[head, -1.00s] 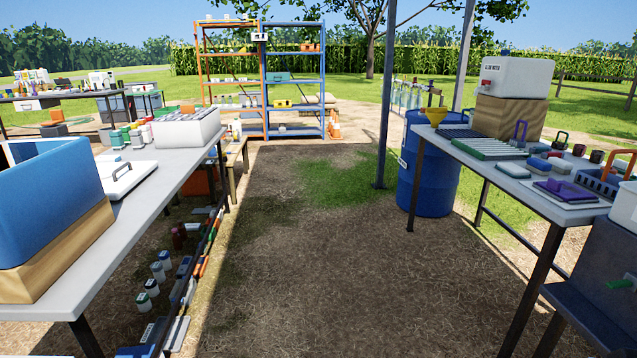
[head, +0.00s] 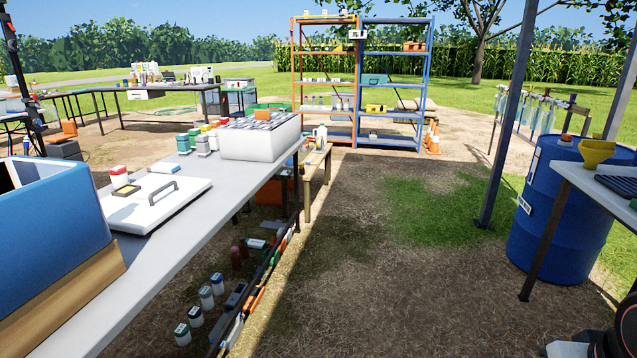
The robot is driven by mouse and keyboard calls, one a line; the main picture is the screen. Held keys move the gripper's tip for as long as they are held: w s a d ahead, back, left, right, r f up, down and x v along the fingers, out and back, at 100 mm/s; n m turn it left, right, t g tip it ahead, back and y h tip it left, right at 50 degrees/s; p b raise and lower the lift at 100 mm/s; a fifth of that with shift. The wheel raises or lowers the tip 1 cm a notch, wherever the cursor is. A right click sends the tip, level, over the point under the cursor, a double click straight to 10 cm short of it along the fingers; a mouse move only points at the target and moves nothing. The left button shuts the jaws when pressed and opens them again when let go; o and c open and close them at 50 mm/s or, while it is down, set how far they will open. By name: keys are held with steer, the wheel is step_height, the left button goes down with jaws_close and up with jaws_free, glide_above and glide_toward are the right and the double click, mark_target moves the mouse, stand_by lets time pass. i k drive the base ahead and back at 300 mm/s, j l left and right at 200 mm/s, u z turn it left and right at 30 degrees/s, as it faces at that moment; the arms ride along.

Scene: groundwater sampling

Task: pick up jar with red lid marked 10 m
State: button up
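A small white jar with a red lid (head: 119,177) stands on the left table, beside the white cooler lid; any marking on it is too small to read. Several jars with green, yellow and red lids stand farther back on the same table, next to the white box; one with a green lid (head: 183,144) is nearest. I cannot tell which jar bears 10 m. A dark part at the bottom right corner may be mine, but my gripper is not visible.
The left table (head: 190,215) carries a blue cooler (head: 55,215), a white lid with a handle (head: 160,203) and a white box (head: 258,142). More jars stand below it. Orange and blue shelves (head: 395,95) stand behind. A blue barrel (head: 565,210) is at right. The ground between is clear.

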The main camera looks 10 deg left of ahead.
mark_target(118, 177)
steer(key=i+u, duration=0.4)
steer(key=i, duration=0.15)
steer(key=i+l+u, duration=0.4)
steer(key=i, duration=0.15)
steer(key=i+l+u, duration=0.4)
steer(key=i+j, duration=0.05)
steer(key=i, duration=0.05)
